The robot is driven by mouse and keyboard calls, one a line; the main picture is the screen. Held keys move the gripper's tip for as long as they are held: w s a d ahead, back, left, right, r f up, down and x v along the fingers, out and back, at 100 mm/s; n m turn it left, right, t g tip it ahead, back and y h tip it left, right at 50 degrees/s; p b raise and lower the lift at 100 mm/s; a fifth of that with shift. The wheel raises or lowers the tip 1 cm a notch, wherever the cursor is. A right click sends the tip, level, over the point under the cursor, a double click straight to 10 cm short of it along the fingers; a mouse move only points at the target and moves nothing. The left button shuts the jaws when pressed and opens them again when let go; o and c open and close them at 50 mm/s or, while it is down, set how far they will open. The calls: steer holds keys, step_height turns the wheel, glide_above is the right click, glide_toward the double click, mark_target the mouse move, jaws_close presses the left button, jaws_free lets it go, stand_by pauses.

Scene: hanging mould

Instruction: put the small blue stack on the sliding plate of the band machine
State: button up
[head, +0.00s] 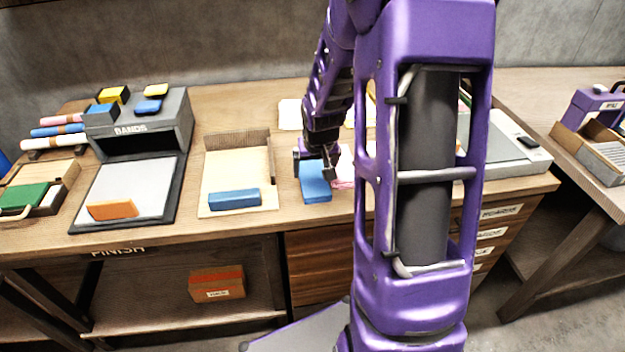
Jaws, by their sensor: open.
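The band machine (135,130) is a dark grey box marked BANDS at the left of the bench. Its light sliding plate (148,180) lies in front of it, with an orange block (112,209) near the front edge. A blue stack (315,185) lies on the bench right of the middle. My gripper (315,163) is open just above or at its far end; I cannot tell if it touches. Another blue block (235,199) lies at the front of a shallow wooden tray (212,175). I cannot tell which blue piece is the small stack.
Blue and yellow blocks (112,95) sit on top of the machine. Pink sheets (344,172) lie right of the blue stack, partly hidden by my arm. A grey flat device (490,140) stands at the right. Rolls (55,131) and a green piece (25,197) lie at the far left.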

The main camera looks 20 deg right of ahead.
mark_target(313, 175)
steer(key=x, duration=0.3)
steer(key=shift+w+d+f, duration=0.1)
steer(key=shift+w+f, duration=0.15)
steer(key=shift+w, duration=0.05)
steer(key=shift+r, duration=0.1)
steer(key=c, duration=1.2)
